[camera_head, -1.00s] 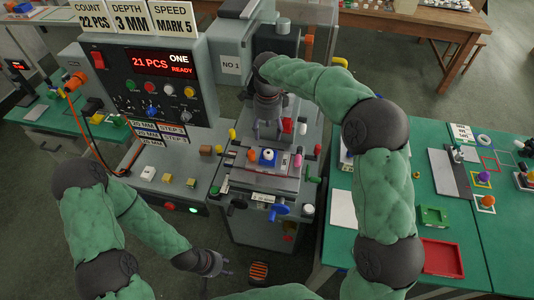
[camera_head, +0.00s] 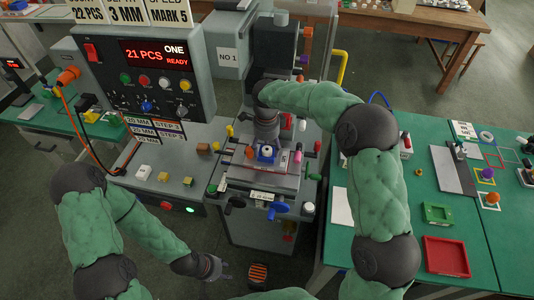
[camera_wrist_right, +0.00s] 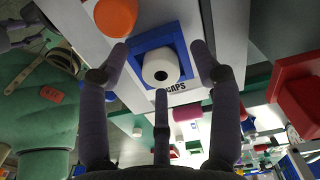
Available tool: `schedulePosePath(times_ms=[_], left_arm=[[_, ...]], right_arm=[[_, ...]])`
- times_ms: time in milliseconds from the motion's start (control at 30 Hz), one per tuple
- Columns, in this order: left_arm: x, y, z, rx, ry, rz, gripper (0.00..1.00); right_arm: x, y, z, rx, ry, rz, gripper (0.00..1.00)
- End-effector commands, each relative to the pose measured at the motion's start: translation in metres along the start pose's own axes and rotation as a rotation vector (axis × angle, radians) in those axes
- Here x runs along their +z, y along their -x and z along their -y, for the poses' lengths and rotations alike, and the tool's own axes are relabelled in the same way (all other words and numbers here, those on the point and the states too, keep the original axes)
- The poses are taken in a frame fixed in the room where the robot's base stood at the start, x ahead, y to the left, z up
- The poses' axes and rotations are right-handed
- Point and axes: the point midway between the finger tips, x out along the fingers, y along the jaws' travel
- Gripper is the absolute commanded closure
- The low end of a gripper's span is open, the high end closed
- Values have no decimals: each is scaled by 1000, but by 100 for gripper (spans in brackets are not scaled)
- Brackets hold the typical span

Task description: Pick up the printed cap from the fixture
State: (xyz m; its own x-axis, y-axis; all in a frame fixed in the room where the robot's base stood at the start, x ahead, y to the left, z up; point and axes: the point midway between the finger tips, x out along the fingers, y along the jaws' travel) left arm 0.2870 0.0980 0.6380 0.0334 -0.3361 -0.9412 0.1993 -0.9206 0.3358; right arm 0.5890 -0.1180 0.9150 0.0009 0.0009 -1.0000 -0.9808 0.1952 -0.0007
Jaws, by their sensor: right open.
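The printed cap (camera_wrist_right: 161,68) is white and round with a dark centre. It sits upright in the blue fixture (camera_wrist_right: 180,38) marked CAPS. In the head view the cap (camera_head: 267,151) shows small and white in the blue fixture (camera_head: 267,158) on the printer's table. My right gripper (camera_head: 268,138) is right above and behind it. In the right wrist view my right gripper (camera_wrist_right: 162,66) is open, its fingers spread around the cap with gaps on both sides; I see no contact. My left gripper (camera_head: 216,267) hangs low in front of the printer; its jaw opening is too small to judge.
The pad printer column (camera_head: 280,60) stands close behind my right gripper. An orange knob (camera_wrist_right: 116,17) is beside the fixture. The control panel (camera_head: 150,80) is at left. The green table (camera_head: 400,215) at right holds a red tray (camera_head: 446,257) and a green fixture (camera_head: 437,213).

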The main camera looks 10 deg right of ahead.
Motion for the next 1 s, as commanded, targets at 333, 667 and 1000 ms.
schedulePosePath(times_ms=[333,667,1000], left_arm=[[0,1,0,0,0,0,60],[0,0,0,0,0,0,60],[0,2,-1,0,0,0,60]], right_arm=[[0,-2,-1,3,1,-2,64],[0,-4,-2,6,2,-2,79],[1,-2,-2,7,3,-3,79]])
